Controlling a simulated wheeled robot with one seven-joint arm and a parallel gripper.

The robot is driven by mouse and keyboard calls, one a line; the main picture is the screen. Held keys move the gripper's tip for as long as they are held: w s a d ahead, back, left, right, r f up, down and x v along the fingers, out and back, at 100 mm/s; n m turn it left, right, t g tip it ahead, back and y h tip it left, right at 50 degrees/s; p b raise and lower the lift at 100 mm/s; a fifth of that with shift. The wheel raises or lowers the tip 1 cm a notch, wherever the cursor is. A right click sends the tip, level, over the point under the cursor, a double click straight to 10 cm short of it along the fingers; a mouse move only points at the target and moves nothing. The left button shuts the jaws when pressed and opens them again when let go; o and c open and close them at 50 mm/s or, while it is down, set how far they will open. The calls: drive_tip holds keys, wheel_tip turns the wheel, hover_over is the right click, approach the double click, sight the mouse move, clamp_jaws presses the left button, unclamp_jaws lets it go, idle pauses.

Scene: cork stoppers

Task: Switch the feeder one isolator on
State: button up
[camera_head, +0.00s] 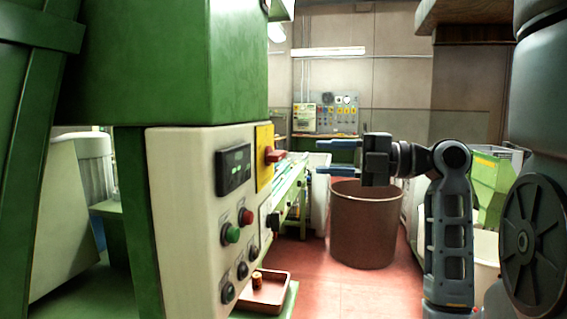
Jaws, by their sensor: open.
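A red rotary handle (275,155) sits on a yellow plate (264,158) at the upper right of a cream control panel (185,200) on a green machine. It looks like an isolator switch, but no label is readable, so I cannot tell if it is feeder one. The handle sticks out to the right. A black knob (273,221) shows lower on the panel's right side. My gripper (328,157) is open and empty, right of the red handle and apart from it. Its two blue fingers point left, one above the other.
The panel has a dark display (233,170), a green button (231,234), a red button (246,216) and dark knobs below. A tray (278,291) holds a cork-like piece. A brown bin (365,235) stands behind my gripper. A switchboard (340,115) hangs on the back wall.

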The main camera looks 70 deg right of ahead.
sight(282, 156)
drive_tip(key=shift+w+a+p, duration=0.2)
drive_tip(key=shift+w+p, duration=0.25)
drive_tip(key=shift+w, duration=0.85)
drive_tip(key=shift+w+a+p, duration=0.15)
drive_tip(key=shift+w+p, duration=0.25)
drive_tip(key=shift+w, duration=0.9)
drive_tip(key=shift+w+a+p, duration=0.2)
drive_tip(key=shift+w+p, duration=0.25)
drive_tip(key=shift+w, duration=0.85)
clamp_jaws()
